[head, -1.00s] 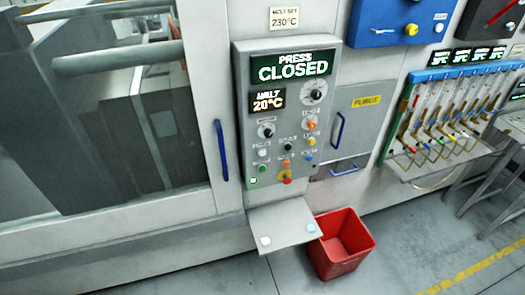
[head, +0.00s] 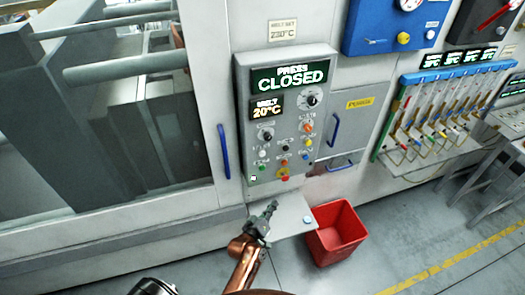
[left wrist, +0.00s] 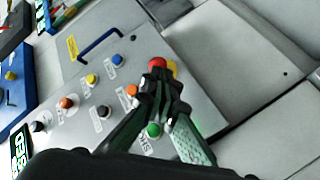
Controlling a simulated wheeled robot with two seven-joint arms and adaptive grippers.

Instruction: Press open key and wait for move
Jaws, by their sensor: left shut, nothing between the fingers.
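The control panel (head: 290,120) stands upright on the machine's front. Its top display (head: 290,77) reads PRESS CLOSED, and a smaller display (head: 267,106) reads MELT 20°C. Below are small coloured keys, including a green one (head: 262,168) and a blue one (head: 306,156); I cannot read their labels in the head view. My left gripper (head: 270,207) is shut and empty, in front of the panel's lower edge, above the shelf. In the left wrist view, its fingertips (left wrist: 158,66) overlap the red knob (left wrist: 157,62), with the green key (left wrist: 153,129) beside the fingers. I cannot tell whether they touch anything.
A blue handle (head: 223,152) is left of the panel. A hose manifold (head: 455,72) is at the right.

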